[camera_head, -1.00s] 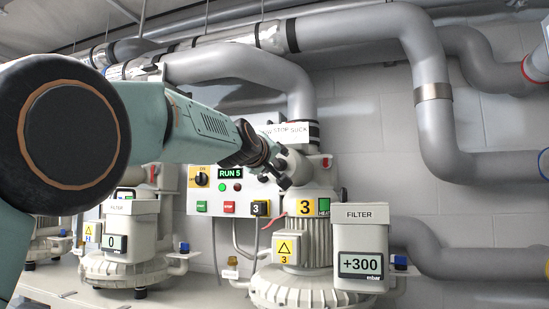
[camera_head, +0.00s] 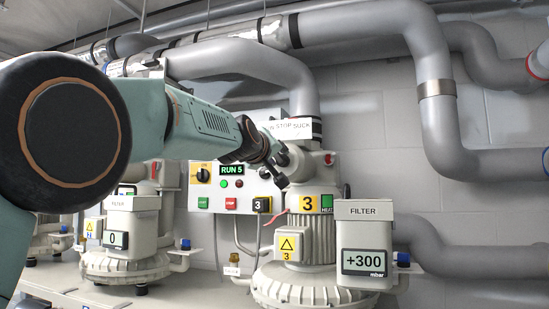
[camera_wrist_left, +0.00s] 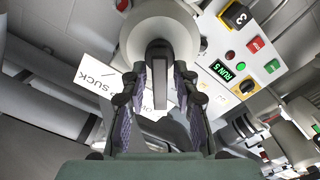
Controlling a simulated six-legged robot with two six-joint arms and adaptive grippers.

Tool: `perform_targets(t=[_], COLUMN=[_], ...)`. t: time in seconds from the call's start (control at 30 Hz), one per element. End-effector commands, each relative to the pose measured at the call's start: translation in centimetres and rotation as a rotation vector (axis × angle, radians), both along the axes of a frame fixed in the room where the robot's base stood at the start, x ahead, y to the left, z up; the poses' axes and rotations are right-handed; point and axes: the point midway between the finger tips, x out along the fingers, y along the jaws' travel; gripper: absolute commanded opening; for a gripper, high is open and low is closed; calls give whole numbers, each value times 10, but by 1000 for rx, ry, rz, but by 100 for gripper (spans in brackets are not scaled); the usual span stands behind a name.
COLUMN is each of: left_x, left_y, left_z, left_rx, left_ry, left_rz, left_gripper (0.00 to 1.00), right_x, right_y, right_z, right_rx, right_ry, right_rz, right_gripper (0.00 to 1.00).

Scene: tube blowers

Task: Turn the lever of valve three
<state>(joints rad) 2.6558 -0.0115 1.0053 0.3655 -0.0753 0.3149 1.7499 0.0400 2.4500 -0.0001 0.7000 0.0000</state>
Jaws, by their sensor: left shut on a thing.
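Unit three is the pale blower marked with a yellow 3 (camera_head: 306,203), at the centre right of the head view. Its pale valve body (camera_wrist_left: 166,32) fills the upper middle of the left wrist view. A dark grey lever (camera_wrist_left: 160,88) projects from it toward my palm. My left gripper (camera_head: 283,168) is at the top of unit three; in the wrist view its fingers (camera_wrist_left: 160,72) close around the lever from both sides. In the head view the gripper and arm hide most of the lever. My right gripper is in neither view.
A white label with STOP and SUCK (camera_head: 293,129) sits just above the gripper. Behind is a control panel (camera_head: 232,183) reading RUN 5. A filter box (camera_head: 364,235) showing +300 mbar stands at right. Grey pipes (camera_head: 435,110) run overhead and down the right.

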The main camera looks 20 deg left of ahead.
Motion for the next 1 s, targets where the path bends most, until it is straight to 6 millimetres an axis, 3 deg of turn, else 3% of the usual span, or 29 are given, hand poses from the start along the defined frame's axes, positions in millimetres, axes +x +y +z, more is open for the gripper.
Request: perform_targets(t=[0.03,0.6,1.0], left_x=[3,3,3], left_y=[-3,-7,-8], left_z=[-12,-12,-11], left_rx=[40,495,653], left_ry=[24,9,3], left_rz=[-5,-6,-6], left_gripper=[0,0,0], right_x=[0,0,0], right_y=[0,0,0], right_z=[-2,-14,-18], right_rx=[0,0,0], right_ry=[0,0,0], right_rz=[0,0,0], right_gripper=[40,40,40])
